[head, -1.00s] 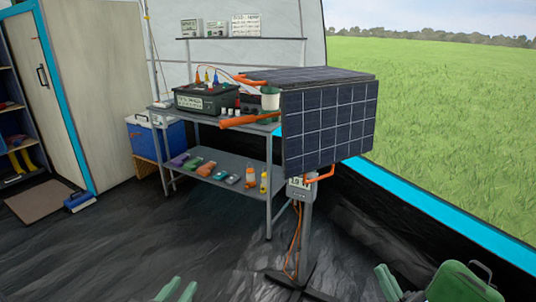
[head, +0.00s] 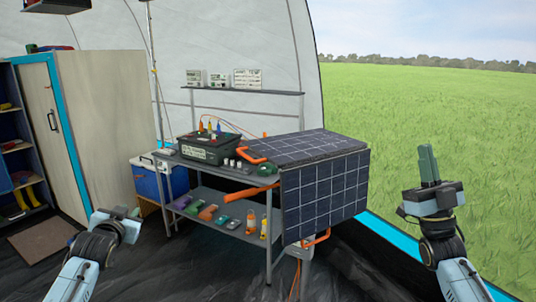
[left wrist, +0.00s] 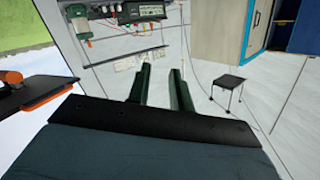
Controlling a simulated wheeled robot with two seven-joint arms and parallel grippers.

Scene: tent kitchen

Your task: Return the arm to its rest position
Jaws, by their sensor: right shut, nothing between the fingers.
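My left gripper (head: 128,213) is at the lower left of the head view, apart from the bench and furniture. In the left wrist view its two dark green fingers (left wrist: 161,90) stand apart with nothing between them, so it is open and empty. My right gripper (head: 429,165) is at the right of the head view, raised with its green fingers pointing up. Its fingers are together and hold nothing. It is to the right of the solar panel (head: 325,195), in front of the grass.
A metal bench (head: 225,172) carries a dark battery box (head: 208,148), with several small items on its lower shelf. The solar panel's orange handles stick out. A blue cooler (head: 150,178) and pale cabinet (head: 100,120) stand left. The dark floor in front is mostly clear.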

